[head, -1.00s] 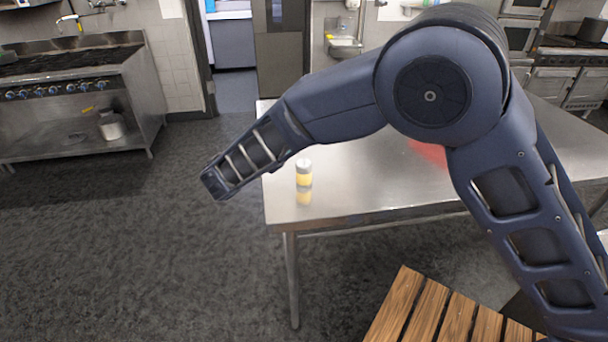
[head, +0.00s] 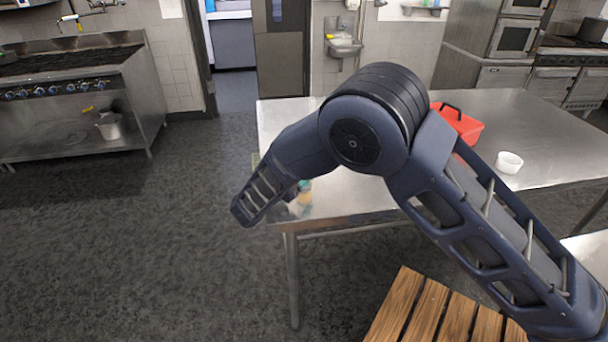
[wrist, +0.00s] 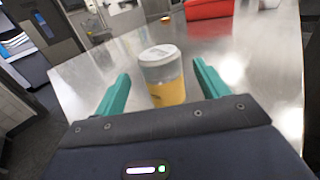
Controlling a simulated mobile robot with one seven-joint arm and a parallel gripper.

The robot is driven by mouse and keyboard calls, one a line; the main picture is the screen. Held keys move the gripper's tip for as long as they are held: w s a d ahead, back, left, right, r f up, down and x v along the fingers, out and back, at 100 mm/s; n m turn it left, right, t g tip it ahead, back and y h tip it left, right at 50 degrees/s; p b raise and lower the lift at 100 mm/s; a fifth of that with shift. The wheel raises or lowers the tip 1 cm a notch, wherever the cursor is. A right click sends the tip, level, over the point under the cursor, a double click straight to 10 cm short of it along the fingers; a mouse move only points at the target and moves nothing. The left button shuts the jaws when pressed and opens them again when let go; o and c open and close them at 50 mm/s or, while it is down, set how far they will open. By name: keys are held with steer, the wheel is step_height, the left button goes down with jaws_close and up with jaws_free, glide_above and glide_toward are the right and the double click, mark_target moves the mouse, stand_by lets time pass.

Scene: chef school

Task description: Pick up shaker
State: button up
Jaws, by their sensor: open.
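The shaker (wrist: 166,88), with a clear grey top and a yellow lower part, stands upright on the metal table (head: 350,192) near its left end. In the wrist view it is between and slightly beyond the teal fingers of my gripper (wrist: 161,70). The fingers are open, with a gap visible on each side of the shaker.
A red box with a black handle (head: 462,127) and a white bowl (head: 509,163) stand farther right on the table. A wooden slatted surface (head: 440,312) is at the front. The table around the shaker is clear.

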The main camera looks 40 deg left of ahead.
steer(key=shift+w+d+r, duration=0.1)
steer(key=shift+w+d, duration=0.05)
steer(key=shift+w, duration=1.2)
steer(key=shift+w+d+r, duration=0.1)
steer(key=shift+w, duration=1.2)
steer(key=c, duration=1.2)
